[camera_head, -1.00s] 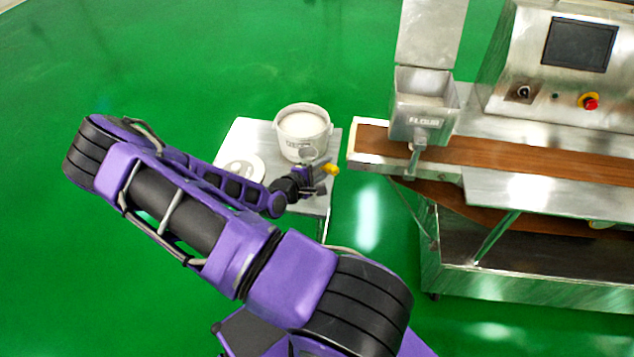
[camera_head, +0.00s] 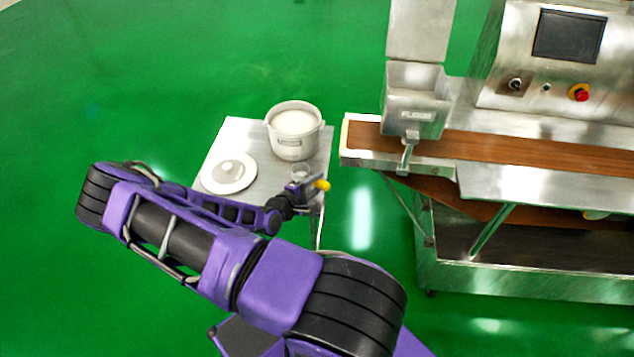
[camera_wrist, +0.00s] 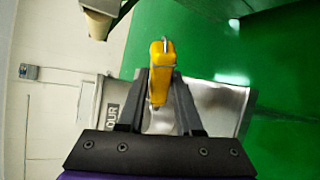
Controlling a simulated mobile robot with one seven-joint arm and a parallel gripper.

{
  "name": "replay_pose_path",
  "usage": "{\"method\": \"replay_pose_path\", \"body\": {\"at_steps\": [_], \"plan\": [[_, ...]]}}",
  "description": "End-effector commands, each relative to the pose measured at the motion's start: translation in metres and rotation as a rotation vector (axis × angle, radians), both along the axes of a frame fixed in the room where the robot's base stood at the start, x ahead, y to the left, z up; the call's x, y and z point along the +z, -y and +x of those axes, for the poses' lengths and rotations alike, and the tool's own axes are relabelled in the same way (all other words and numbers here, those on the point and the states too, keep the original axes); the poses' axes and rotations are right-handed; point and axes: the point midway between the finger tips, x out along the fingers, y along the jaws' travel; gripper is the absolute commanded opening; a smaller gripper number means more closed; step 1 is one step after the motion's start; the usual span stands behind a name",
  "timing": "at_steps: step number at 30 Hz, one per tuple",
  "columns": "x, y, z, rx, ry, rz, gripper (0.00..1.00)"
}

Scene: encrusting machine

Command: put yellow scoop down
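The scoop has a yellow handle (camera_head: 322,185) and a greyish bowl (camera_head: 300,172). My gripper (camera_head: 309,187) is shut on the handle near the front right of the small metal table (camera_head: 232,135). I cannot tell whether the bowl touches the table.
A white flour bucket (camera_head: 293,148) stands at the back of the small table. A round white lid (camera_head: 228,173) lies left of my gripper. The machine's belt (camera_head: 500,150) and flour hopper (camera_head: 414,105) stand right, across a gap of green floor.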

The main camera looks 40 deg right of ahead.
Motion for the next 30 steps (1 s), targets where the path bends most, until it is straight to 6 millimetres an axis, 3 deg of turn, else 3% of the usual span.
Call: {"method": "replay_pose_path", "body": {"at_steps": [1,3,4,14,19,30], "plan": [[0.000,0.000,0.000,0.000,0.000,0.000,0.45],[0.000,0.000,0.000,0.000,0.000,0.000,0.58],[0.000,0.000,0.000,0.000,0.000,0.000,0.59],[0.005,0.000,0.000,0.000,0.000,-0.001,0.59],[0.012,-0.023,-0.004,0.002,0.002,0.001,0.59],[0.035,-0.093,-0.020,0.005,0.000,0.002,0.59]]}}
